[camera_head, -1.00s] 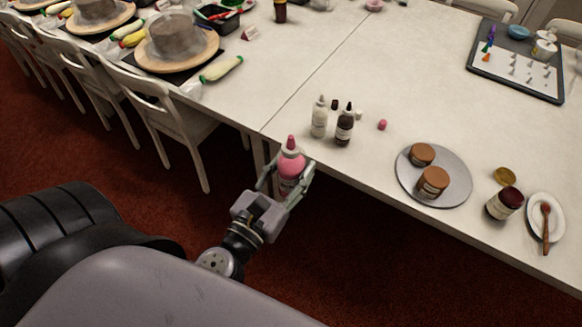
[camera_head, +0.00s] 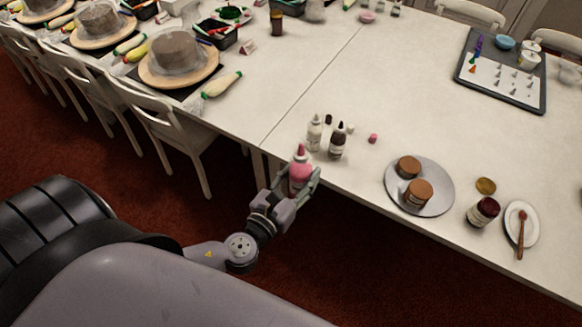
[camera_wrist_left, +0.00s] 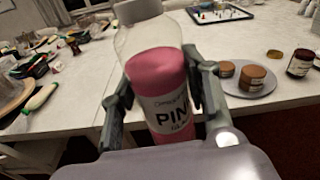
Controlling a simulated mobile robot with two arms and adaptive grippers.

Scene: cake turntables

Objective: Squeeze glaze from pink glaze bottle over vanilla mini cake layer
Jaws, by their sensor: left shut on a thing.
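The pink glaze bottle (camera_head: 300,172) is upright in my left gripper (camera_head: 297,179), just off the table's front edge. The left wrist view shows the bottle (camera_wrist_left: 162,88) between both fingers, its pink lower part and partly hidden label facing me. Two small brown-topped cake layers, a rear one (camera_head: 408,166) and a front one (camera_head: 418,193), stand on a round grey plate (camera_head: 441,190), to the right of the bottle and apart from it. I cannot tell which is vanilla. They also show on the plate in the left wrist view (camera_wrist_left: 268,84). My right gripper is not in view.
A white bottle (camera_head: 314,133) and a dark bottle (camera_head: 337,141) stand on the table (camera_head: 390,110) behind the pink bottle. A dark red jar (camera_head: 483,212) and a white dish (camera_head: 522,222) with a brush are right of the plate. A chair (camera_head: 165,110) stands at left.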

